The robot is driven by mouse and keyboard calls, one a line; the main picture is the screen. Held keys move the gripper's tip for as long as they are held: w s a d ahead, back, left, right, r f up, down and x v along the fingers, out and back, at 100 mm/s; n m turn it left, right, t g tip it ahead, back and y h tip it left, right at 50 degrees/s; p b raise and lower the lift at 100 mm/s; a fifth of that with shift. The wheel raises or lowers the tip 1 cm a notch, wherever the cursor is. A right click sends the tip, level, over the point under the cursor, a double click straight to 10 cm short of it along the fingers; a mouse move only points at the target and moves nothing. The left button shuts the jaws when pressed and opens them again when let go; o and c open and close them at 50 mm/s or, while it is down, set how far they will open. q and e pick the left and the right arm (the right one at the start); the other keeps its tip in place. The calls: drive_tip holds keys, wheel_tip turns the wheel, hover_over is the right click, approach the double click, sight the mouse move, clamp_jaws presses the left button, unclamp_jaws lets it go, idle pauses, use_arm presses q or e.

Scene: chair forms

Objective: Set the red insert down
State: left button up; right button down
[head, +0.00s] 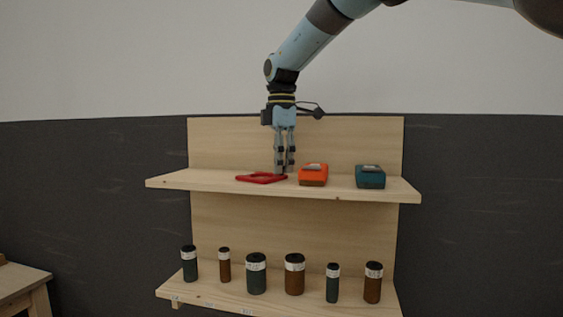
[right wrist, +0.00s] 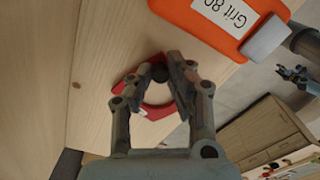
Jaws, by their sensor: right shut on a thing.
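The red insert (head: 258,178) is a flat, open red frame, lying level at the upper shelf (head: 215,183), left of the orange block. Whether it rests fully on the board or sits slightly above it cannot be told. My right gripper (head: 284,168) points straight down at its right end and is shut on it. In the right wrist view the fingertips (right wrist: 162,75) meet at the edge of the red insert (right wrist: 154,112), and the fingers hide part of it.
An orange block (head: 313,175) labelled "Grit 80" in the right wrist view (right wrist: 215,22) stands close right of the gripper. A teal block (head: 370,177) stands farther right. Several dark and brown jars (head: 256,275) stand on the lower shelf. The upper shelf's left end is free.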

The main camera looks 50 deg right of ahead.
drive_tip(key=shift+f, duration=0.15)
drive_tip(key=c, duration=1.2)
unclamp_jaws()
wheel_tip(320, 180, up, 7)
drive_tip(key=shift+f+b, duration=0.15)
drive_tip(key=shift+b, duration=0.25)
drive_tip(key=shift+r+p, duration=2.85)
drive_tip(key=shift+p, duration=0.25)
drive_tip(key=shift+s+f, duration=0.1)
drive_tip(key=shift+f, duration=0.05)
